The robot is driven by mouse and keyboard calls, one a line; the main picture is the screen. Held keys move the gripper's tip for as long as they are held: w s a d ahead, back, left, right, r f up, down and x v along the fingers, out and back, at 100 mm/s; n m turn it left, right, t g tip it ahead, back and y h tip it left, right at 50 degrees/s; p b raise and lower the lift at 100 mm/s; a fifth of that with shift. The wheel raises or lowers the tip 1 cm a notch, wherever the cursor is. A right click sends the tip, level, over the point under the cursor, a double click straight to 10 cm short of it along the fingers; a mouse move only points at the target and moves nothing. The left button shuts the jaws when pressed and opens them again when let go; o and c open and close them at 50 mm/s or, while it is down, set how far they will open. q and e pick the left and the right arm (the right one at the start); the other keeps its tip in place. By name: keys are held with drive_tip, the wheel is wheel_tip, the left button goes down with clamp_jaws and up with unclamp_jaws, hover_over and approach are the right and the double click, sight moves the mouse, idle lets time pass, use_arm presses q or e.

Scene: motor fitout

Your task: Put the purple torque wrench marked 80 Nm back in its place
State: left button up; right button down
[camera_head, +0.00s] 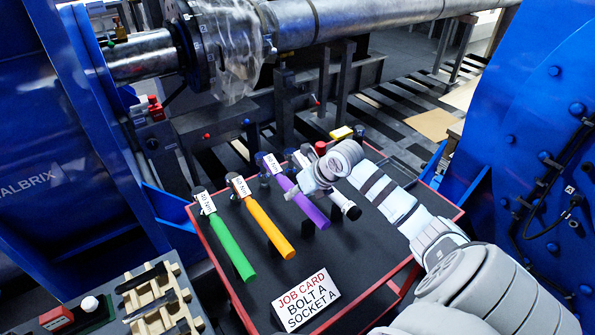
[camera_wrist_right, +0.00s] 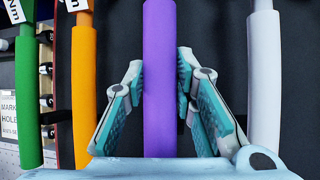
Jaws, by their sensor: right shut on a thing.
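The purple torque wrench (camera_head: 313,213) is in the row of wrenches on the black, red-edged table, its white label (camera_head: 272,163) at the far end; the label's number is too small to read surely. My right gripper (camera_head: 305,186) is shut on its handle. In the right wrist view the purple handle (camera_wrist_right: 159,28) runs upright between the two fingers (camera_wrist_right: 162,75). I cannot tell whether the wrench rests on its supports or is slightly raised. My left gripper is not in view.
An orange wrench (camera_head: 267,225) and a green wrench (camera_head: 232,246) lie left of it. A white wrench (camera_wrist_right: 264,85) lies close on its right. A job card (camera_head: 306,299) stands at the table's front. A wooden rack (camera_head: 157,305) is at lower left.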

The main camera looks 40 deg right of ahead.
drive_tip(key=shift+f+b, duration=1.35)
drive_tip(key=shift+f, duration=0.15)
drive_tip(key=c, duration=1.2)
unclamp_jaws()
drive_tip(key=shift+c, duration=0.2)
drive_tip(key=v, duration=0.7)
drive_tip(key=shift+d, duration=0.1)
drive_tip(key=shift+s+r, duration=0.25)
drive_tip(key=shift+r, duration=0.05)
drive_tip(key=shift+w, duration=0.15)
